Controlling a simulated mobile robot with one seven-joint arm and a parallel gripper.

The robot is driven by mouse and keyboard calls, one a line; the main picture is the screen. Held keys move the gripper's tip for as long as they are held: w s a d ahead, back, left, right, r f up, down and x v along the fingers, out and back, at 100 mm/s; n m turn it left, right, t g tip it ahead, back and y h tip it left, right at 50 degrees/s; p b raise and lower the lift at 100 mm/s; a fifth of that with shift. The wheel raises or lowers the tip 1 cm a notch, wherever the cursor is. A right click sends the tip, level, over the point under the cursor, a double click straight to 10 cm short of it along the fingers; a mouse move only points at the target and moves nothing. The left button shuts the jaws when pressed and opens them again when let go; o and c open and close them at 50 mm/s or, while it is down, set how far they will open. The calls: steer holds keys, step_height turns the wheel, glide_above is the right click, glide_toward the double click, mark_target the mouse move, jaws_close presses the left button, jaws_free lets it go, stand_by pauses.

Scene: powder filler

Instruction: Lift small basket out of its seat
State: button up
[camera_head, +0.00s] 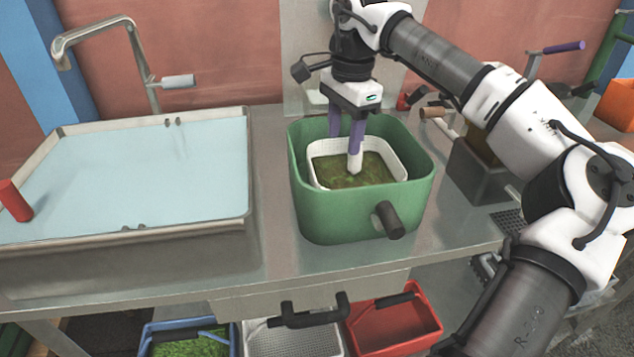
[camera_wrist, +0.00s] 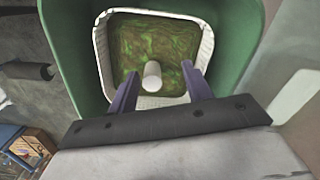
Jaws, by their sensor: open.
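The small basket is white and square with rounded corners, and its rim (camera_head: 316,152) shows inside a green tub (camera_head: 335,218) on the counter. It holds a brownish-green mass (camera_head: 372,172). A white post (camera_head: 355,160) stands up in the middle of it. My gripper (camera_head: 345,145) points down over the tub with its purple fingers apart. In the wrist view the basket (camera_wrist: 203,48) shows ahead, with the post (camera_wrist: 152,76) between the open fingers (camera_wrist: 160,92). The fingers look close to the post, and I cannot tell whether they touch it. The basket's lower part is hidden by the tub.
A sink (camera_head: 140,180) with a tap (camera_head: 140,60) fills the left. A dark handle (camera_head: 387,220) sticks out of the tub's front. A metal box (camera_head: 480,170) stands right of the tub. A red crate (camera_head: 395,325) and a blue crate (camera_head: 185,325) sit below the counter.

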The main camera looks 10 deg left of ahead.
mark_target(353, 166)
steer(key=shift+w+d+f+h, duration=0.15)
steer(key=shift+d+h, duration=0.15)
steer(key=shift+d, duration=0.5)
steer(key=f, duration=0.2)
steer(key=f+p, duration=0.1)
steer(key=f, duration=0.3)
steer(key=shift+s+d+f, duration=0.25)
steer(key=shift+d, duration=0.1)
steer(key=shift+f, duration=0.4)
steer(key=shift+c, duration=0.3)
steer(key=shift+a, duration=0.1)
steer(key=c, duration=1)
